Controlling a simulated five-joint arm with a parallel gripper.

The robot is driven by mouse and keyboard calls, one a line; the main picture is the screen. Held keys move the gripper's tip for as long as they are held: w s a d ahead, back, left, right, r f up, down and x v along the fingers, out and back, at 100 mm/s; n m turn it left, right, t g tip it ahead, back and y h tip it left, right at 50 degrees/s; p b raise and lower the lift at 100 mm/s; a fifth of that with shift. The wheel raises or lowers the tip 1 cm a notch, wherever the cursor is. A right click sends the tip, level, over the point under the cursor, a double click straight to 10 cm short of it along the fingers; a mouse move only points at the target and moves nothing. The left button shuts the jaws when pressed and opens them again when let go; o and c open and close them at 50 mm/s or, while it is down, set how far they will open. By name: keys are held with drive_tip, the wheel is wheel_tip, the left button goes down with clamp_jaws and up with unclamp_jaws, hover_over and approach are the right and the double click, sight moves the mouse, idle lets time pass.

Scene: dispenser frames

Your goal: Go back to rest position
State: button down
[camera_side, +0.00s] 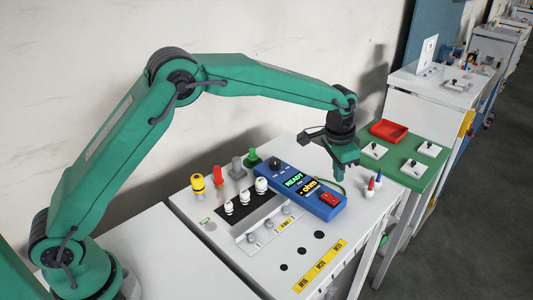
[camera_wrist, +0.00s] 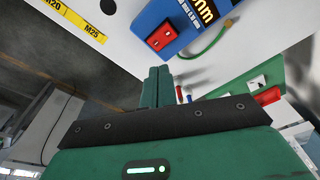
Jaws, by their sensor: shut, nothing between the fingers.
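My gripper (camera_side: 345,168) is shut and empty. It points down above the right side of the white work table, just right of the blue meter. In the wrist view my gripper's green fingers (camera_wrist: 159,72) are pressed together with nothing between them. The blue meter (camera_side: 268,174) lies on the table with a lit screen reading READY and a red switch (camera_side: 330,199). The meter also shows at the top of the wrist view (camera_wrist: 150,18). The arm is stretched out from its base at the lower left.
Red and blue probes (camera_side: 370,188) stand beside the meter near the table's right edge. Yellow, red, grey and green parts (camera_side: 197,184) stand at the back left. A yellow label strip (camera_side: 320,266) lies at the front. A green table (camera_side: 418,149) with a red tray (camera_side: 389,131) adjoins on the right.

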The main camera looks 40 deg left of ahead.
drive_tip(key=s+a+r+n+t, duration=0.2)
drive_tip(key=s+a+r+n, duration=0.1)
drive_tip(key=s+a+r, duration=1.1)
drive_tip(key=s+a+n+t, duration=0.1)
drive_tip(key=s+a, duration=0.1)
drive_tip(key=s, duration=0.8)
drive_tip(key=s+a+n+t, duration=0.1)
drive_tip(key=s+a+n, duration=0.1)
drive_tip(key=s, duration=0.9)
drive_tip(key=shift+a+f, duration=0.25)
drive_tip(key=shift+f, duration=0.15)
